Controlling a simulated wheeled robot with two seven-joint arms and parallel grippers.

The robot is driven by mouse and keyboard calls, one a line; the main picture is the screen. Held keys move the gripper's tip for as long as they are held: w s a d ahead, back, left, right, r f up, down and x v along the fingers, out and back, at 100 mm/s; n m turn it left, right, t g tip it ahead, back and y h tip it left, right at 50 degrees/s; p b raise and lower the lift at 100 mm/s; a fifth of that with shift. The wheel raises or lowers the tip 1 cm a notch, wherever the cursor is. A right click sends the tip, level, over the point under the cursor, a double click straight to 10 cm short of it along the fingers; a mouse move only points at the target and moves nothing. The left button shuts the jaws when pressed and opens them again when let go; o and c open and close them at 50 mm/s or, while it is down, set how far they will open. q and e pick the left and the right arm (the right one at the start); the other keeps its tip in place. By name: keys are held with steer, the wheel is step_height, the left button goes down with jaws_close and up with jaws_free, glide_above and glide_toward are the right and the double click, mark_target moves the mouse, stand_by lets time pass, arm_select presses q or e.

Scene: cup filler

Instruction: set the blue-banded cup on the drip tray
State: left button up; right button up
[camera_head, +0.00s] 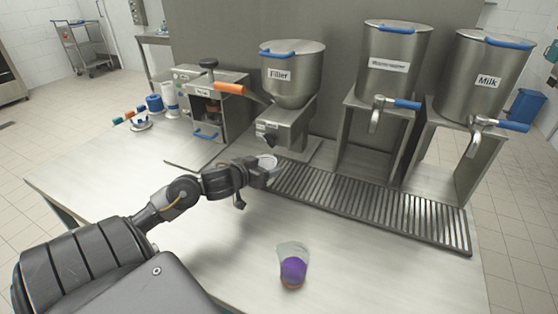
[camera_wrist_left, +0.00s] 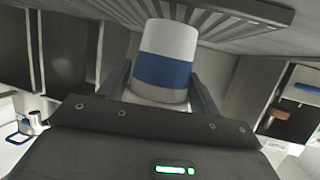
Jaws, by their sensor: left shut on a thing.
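The blue-banded cup (camera_wrist_left: 167,62) is white with a wide blue band and sits between the fingers of my left gripper (camera_wrist_left: 165,92) in the left wrist view. In the head view my left gripper (camera_head: 262,172) holds the cup (camera_head: 266,161), with only its pale upper part showing. The gripper is shut on it at the left end of the slatted metal drip tray (camera_head: 370,205). The tray's slats (camera_wrist_left: 222,30) also show behind the cup in the left wrist view. I cannot tell whether the cup touches the tray. My right gripper is not in view.
The filler (camera_head: 290,75) hangs its spout just behind my left gripper. Two steel dispensers, one labelled Milk (camera_head: 487,82), stand behind the tray. The table's front left is mostly clear.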

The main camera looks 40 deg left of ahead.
mark_target(273, 159)
arm_select(q)
steer(key=shift+w+a, duration=0.15)
steer(key=shift+w, duration=0.95)
steer(key=shift+w+a, duration=0.1)
steer(key=shift+w, duration=1)
steer(key=w, duration=0.2)
steer(key=shift+w+a+r, duration=0.1)
steer(key=shift+w, duration=0.2)
steer(key=shift+w+f, duration=0.2)
steer(key=shift+f, duration=0.45)
steer(key=shift+s+f, duration=0.15)
steer(key=shift+f, duration=0.05)
steer(key=shift+f, duration=0.1)
steer(key=o, duration=1.1)
